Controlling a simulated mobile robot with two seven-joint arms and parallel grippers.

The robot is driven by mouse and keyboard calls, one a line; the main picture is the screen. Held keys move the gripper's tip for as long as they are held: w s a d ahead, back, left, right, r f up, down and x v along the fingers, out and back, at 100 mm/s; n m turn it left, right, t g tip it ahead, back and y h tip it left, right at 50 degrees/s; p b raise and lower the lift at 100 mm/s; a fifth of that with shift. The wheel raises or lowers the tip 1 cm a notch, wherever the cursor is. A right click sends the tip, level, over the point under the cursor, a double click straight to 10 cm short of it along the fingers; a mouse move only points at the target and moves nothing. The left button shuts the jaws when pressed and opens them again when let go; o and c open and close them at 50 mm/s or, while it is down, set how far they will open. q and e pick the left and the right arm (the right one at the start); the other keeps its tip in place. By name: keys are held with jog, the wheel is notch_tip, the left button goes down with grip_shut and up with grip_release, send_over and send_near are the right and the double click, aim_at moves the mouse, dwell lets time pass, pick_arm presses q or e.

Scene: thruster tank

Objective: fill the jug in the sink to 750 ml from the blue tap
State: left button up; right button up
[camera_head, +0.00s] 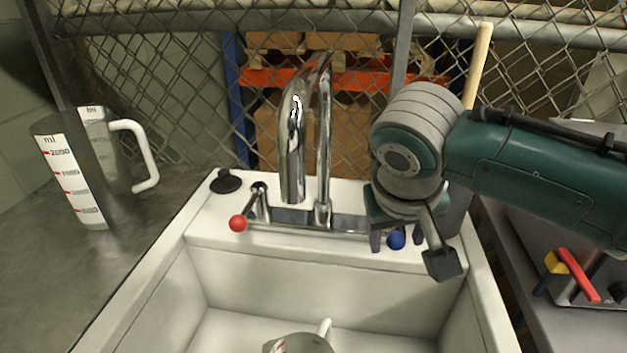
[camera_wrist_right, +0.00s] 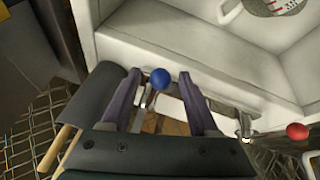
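The jug (camera_head: 300,344) stands in the sink (camera_head: 325,285), cut off by the bottom edge of the head view; its water level cannot be read. Its marked side shows at the top of the right wrist view (camera_wrist_right: 278,5). The blue tap knob (camera_head: 396,240) is at the right of the chrome spout (camera_head: 293,150). No stream shows below the spout. My right gripper (camera_head: 396,238) is over the blue tap. In the right wrist view its two fingers are apart, with the blue knob (camera_wrist_right: 161,78) between them and gaps on both sides. My left gripper is out of view.
A red tap knob (camera_head: 238,223) is left of the spout, near a black plug (camera_head: 226,181). A second measuring jug (camera_head: 85,165) stands on the left counter. A chain-link fence (camera_head: 180,100) runs behind. A device with a red lever (camera_head: 578,275) is at the right.

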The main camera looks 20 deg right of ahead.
grip_shut()
dwell(0.5)
jog(key=shift+s+d+r+p, duration=0.15)
jog(key=shift+s+d+p, duration=0.05)
jog(key=shift+d+p, duration=0.3)
jog(key=d, duration=0.1)
jog(key=s+d+p, duration=0.1)
jog(key=d, duration=0.1)
jog(key=shift+d+p, duration=0.3)
jog(key=shift+d, duration=0.15)
jog(key=shift+w+d, duration=0.1)
jog(key=shift+d, duration=2)
